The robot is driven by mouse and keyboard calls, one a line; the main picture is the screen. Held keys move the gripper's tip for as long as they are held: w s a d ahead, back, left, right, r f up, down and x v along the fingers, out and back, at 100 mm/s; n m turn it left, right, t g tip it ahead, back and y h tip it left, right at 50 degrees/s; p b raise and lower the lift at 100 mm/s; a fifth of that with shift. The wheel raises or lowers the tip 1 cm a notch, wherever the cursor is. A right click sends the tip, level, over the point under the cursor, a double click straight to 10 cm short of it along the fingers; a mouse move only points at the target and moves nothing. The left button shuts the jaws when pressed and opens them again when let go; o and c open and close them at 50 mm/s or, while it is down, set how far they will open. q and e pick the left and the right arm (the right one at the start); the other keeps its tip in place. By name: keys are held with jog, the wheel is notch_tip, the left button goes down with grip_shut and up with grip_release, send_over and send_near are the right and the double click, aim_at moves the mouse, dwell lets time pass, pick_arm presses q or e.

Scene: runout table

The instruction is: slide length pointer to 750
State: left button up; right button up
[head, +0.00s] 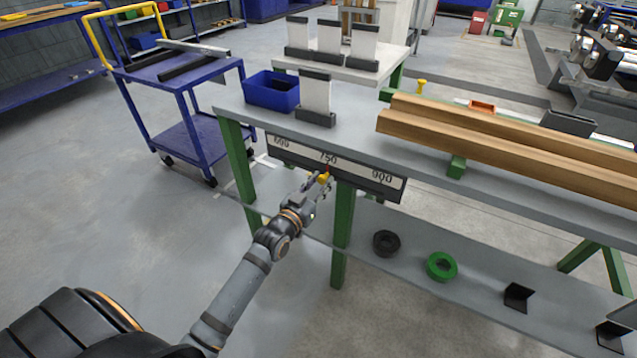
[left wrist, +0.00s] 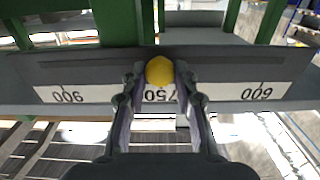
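The length scale (head: 288,151) is a dark bar with a white strip marked 600, 750 and 900 on the table's front edge. It shows upside down in the left wrist view (left wrist: 220,66). The pointer's yellow knob (head: 323,178) sits below the 750 mark, with a small red tip (head: 327,168) just under the number. My left gripper (head: 318,184) is at the knob. In the left wrist view its fingers (left wrist: 159,78) close on both sides of the knob (left wrist: 160,70), in front of the 750 label, which they partly cover. My right gripper is not in view.
The runout table (head: 235,106) carries a blue bin (head: 271,91), a card stand (head: 316,97) and long wooden beams (head: 500,140). Its lower shelf holds a black ring (head: 386,243) and a green ring (head: 441,266). A blue cart (head: 180,68) stands at the left; floor in front is clear.

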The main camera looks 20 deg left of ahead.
pick_arm(q)
jog(key=o, duration=0.4)
jog(key=s, duration=0.7)
jog(key=shift+s+a, duration=0.25)
jog(key=shift+a, duration=0.05)
